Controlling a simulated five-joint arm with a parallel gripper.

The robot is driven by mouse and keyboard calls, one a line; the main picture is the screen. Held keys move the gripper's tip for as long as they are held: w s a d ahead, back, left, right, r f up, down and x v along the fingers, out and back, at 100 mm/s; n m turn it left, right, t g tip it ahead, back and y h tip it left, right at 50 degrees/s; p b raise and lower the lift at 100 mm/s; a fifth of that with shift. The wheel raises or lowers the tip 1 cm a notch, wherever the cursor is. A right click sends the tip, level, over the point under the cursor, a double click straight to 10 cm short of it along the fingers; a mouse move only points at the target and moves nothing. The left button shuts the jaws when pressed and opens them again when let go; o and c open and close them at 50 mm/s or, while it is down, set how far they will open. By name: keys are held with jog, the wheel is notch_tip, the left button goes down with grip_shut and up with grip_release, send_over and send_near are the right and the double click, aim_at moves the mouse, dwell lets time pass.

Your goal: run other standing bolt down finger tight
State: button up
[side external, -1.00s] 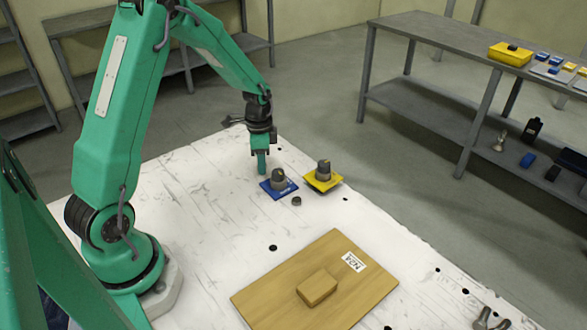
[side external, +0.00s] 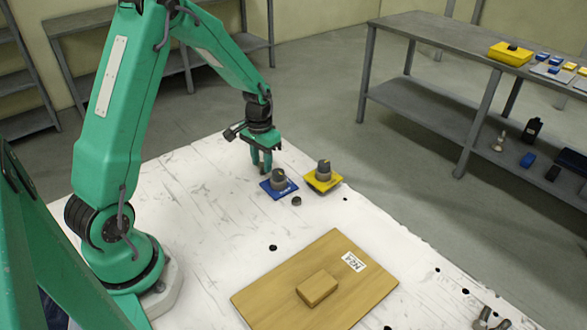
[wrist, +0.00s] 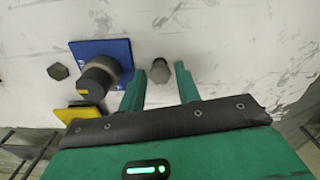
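My gripper (side external: 262,168) is at the far part of the white table, just left of the blue plate (side external: 267,189). In the wrist view, its two green fingers (wrist: 160,76) are apart, with a grey hex bolt head (wrist: 160,68) between their tips. Gaps show on both sides of the head. The bolt's shank is hidden from above, and its height is hard to tell. A second dark hex head (wrist: 58,71) is on the table beyond the blue plate; it also shows in the side view (side external: 296,201).
A grey turret (side external: 278,178) is on the blue plate, close to my fingers. Another turret (side external: 323,168) is on a yellow plate (side external: 328,184). A wooden board (side external: 345,295) carries a wooden block (side external: 317,288). Small dark holes dot the table; its middle is clear.

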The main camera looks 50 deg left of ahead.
jog(key=n, duration=0.4)
jog(key=shift+n, duration=0.4)
